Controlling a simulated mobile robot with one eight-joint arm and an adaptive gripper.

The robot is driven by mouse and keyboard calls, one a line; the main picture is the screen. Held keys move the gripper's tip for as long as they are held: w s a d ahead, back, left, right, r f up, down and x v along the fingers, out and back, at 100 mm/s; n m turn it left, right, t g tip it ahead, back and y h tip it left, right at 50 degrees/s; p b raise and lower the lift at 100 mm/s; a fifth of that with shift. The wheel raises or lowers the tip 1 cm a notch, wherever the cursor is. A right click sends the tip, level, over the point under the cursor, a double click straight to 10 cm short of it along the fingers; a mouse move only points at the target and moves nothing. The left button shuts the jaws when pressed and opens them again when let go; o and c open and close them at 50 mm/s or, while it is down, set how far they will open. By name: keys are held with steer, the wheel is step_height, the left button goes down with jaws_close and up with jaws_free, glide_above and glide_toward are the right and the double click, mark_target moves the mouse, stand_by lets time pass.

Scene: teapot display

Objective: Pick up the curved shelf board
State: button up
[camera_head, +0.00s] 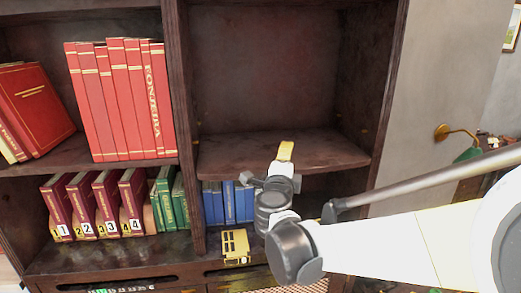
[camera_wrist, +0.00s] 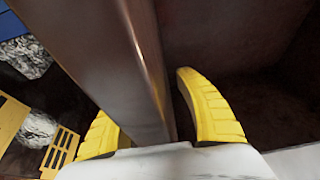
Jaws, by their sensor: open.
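The curved shelf board (camera_head: 330,149) is dark brown and lies level in the right bay of the bookcase, with its bowed front edge toward me. In the wrist view the board (camera_wrist: 100,60) runs between my two yellow fingers. My gripper (camera_head: 285,151) is at the board's front edge, and one yellow finger shows above the board. In the wrist view my gripper (camera_wrist: 155,112) is open, with one finger on each side of the board. A gap shows between the right finger and the board. The left finger is partly hidden, so I cannot tell whether it touches.
The bay above the board is empty. Blue books (camera_head: 228,203) stand beneath it, near a yellow slotted object (camera_head: 235,246). Red books (camera_head: 118,100) fill the left bay, with numbered maroon books (camera_head: 105,203) and green books (camera_head: 168,198) below.

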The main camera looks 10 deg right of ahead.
steer(key=shift+s, duration=0.1)
jaws_close()
steer(key=shift+r, duration=0.1)
